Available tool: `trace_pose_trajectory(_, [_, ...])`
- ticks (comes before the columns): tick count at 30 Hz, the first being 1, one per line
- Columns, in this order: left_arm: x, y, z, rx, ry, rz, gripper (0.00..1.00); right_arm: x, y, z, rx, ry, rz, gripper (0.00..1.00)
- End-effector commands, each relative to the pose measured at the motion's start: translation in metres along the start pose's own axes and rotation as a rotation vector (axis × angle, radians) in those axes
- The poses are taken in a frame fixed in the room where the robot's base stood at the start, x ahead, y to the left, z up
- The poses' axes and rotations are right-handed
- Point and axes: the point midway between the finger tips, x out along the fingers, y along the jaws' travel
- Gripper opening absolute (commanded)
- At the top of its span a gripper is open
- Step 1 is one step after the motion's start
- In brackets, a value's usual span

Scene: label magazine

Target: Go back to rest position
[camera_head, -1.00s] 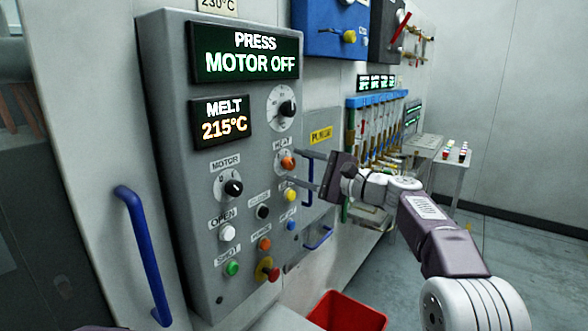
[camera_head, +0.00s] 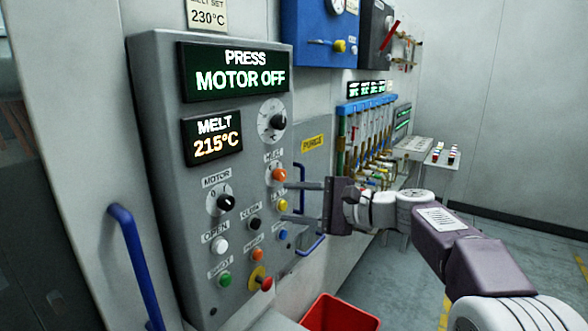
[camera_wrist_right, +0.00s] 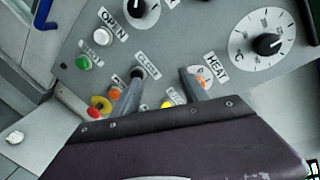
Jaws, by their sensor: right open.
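My right gripper (camera_head: 290,202) is open and empty in front of the right side of the grey press control panel (camera_head: 160,120). Its two fingers point left toward the panel, near the orange heat button (camera_head: 279,175) and the yellow button (camera_head: 283,205). I cannot tell whether the fingers touch the panel. In the right wrist view the gripper (camera_wrist_right: 158,88) has its fingers spread over the panel, one close to the black close button (camera_wrist_right: 138,72) and one beside the heat label (camera_wrist_right: 215,66). My left gripper is not in view.
The panel's displays (camera_head: 238,72) read press motor off and melt 215°C. A blue handle (camera_head: 138,265) stands left of the panel. A red bin (camera_head: 340,314) is below. Hoses with a blue manifold (camera_head: 365,103) and a side table (camera_head: 440,160) stand behind my arm. Floor is open at right.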

Motion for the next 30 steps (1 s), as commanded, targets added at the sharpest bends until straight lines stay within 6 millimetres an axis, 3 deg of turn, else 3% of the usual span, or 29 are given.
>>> trace_pose_trajectory(1, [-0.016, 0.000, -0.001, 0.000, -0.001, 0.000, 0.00, 0.000, 0.023, 0.003, 0.001, 0.036, 0.092, 0.52])
trace_pose_trajectory(4, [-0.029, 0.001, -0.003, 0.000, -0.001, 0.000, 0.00, -0.008, 0.094, -0.006, -0.034, 0.120, 0.302, 0.52])
trace_pose_trajectory(7, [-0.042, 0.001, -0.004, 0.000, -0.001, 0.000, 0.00, -0.036, 0.175, -0.013, -0.116, 0.190, 0.552, 0.52])
trace_pose_trajectory(9, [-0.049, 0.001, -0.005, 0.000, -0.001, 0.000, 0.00, -0.068, 0.233, -0.018, -0.210, 0.218, 0.745, 0.52])
trace_pose_trajectory(12, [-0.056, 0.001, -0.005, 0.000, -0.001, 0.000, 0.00, -0.122, 0.304, -0.022, -0.380, 0.210, 1.006, 0.52])
trace_pose_trajectory(15, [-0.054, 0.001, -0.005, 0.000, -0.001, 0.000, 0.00, -0.171, 0.356, -0.028, -0.563, 0.150, 1.214, 0.52])
trace_pose_trajectory(19, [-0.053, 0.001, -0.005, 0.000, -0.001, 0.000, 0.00, -0.207, 0.387, -0.039, -0.785, 0.054, 1.367, 0.52])
trace_pose_trajectory(22, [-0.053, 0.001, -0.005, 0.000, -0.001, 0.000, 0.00, -0.207, 0.380, -0.051, -0.899, 0.041, 1.378, 0.52])
trace_pose_trajectory(30, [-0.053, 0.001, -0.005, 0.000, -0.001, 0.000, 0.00, -0.206, 0.380, -0.051, -0.906, 0.035, 1.377, 0.52])
